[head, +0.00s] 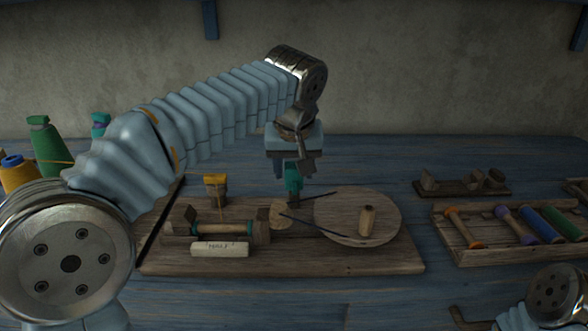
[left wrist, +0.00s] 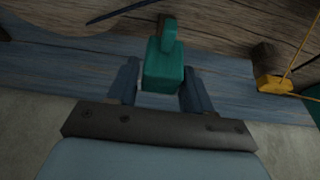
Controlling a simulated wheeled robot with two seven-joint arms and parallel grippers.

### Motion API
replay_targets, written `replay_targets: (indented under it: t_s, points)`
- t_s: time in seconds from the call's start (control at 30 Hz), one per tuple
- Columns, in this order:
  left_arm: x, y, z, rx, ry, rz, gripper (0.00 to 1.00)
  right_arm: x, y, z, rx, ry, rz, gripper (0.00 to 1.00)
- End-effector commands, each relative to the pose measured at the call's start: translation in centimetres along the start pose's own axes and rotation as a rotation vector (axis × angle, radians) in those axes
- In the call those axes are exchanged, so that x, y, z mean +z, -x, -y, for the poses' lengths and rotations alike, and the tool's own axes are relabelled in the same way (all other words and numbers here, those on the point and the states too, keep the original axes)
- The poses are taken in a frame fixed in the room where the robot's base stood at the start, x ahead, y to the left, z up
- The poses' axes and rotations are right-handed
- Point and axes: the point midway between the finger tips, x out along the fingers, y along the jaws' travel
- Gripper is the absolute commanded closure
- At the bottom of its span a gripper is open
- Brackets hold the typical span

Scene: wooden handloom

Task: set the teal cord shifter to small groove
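The teal cord shifter (head: 293,178) stands upright at the back of the wooden loom board (head: 385,262), left of a large round wheel (head: 335,222). My left gripper (head: 293,163) points down over it, with its fingers on either side. In the left wrist view the teal block (left wrist: 163,66) sits between the two fingers (left wrist: 160,88), with a narrow gap at the left finger; contact at the right finger is unclear. A dark cord (head: 318,229) runs from a small pale disc (head: 281,214) to the wheel. The grooves cannot be made out. My right gripper is out of view.
A yellow-topped post (head: 215,185) and a spindle with a white label block (head: 219,249) stand left on the board. A tray of bobbins (head: 470,256) and a small wooden rack (head: 462,187) lie right. Thread cones (head: 47,148) stand far left.

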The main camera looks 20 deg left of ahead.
Motion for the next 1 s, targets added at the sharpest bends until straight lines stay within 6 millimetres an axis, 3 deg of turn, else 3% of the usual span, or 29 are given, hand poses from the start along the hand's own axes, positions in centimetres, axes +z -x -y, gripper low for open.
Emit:
replay_targets:
  t_s: [0.1, 0.33, 0.47, 0.8, 1.0]
  points:
    - [0.1, 0.0, 0.0, -0.001, -0.001, 0.003, 0.36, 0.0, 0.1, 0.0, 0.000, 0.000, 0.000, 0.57]
    - [0.2, -0.1, 0.0, -0.003, -0.002, 0.007, 0.36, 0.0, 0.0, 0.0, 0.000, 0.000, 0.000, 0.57]
    - [0.1, 0.8, -0.1, -0.001, -0.002, 0.005, 0.36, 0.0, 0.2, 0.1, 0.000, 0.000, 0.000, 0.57]
    - [0.0, 8.6, -0.1, 0.001, -0.001, 0.004, 0.36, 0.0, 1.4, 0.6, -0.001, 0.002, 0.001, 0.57]
    - [0.0, 12.2, -0.1, -0.001, -0.002, 0.003, 0.36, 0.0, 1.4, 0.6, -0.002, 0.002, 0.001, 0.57]
